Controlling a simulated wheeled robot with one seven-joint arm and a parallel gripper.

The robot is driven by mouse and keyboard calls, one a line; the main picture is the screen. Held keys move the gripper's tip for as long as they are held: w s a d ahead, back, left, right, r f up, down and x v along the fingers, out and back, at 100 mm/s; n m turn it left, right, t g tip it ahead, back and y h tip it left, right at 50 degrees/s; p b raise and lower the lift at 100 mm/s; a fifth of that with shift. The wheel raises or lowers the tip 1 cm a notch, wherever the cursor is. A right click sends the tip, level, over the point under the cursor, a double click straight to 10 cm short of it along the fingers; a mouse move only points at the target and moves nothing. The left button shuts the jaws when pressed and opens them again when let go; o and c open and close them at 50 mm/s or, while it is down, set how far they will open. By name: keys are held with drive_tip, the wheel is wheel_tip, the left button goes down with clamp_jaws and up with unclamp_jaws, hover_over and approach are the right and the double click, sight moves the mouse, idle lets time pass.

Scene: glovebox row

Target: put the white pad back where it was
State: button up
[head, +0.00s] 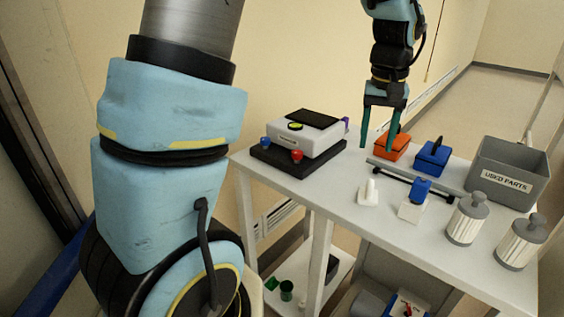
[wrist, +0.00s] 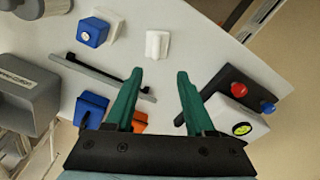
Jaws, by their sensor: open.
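The likely white pad is a small white piece with an upright grip (head: 368,192) standing on the white table (head: 330,185), near its front edge. It also shows in the wrist view (wrist: 157,44), just beyond the fingertips. My gripper (head: 379,144) has two green fingers pointing down, apart and empty, above the table behind the white piece. In the wrist view my gripper (wrist: 160,74) has nothing between its fingers. I cannot tell from these frames where the pad stood before.
A white device on a black base (head: 270,163) stands left. An orange block (head: 392,148), a blue block (head: 432,157) and a dark rail (head: 405,176) lie near my gripper.

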drive_tip(key=s+a+f+n, duration=0.1)
drive_tip(key=a+f, duration=0.2)
drive_tip(key=a, duration=1.1)
drive_tip(key=s+a+f+n, duration=0.1)
drive_tip(key=s+a+f, duration=0.1)
drive_tip(key=a, duration=1.3)
drive_tip(key=shift+s+f+n+t, duration=0.3)
drive_tip(key=shift+f+t, duration=0.1)
drive_tip(key=shift+f, duration=0.05)
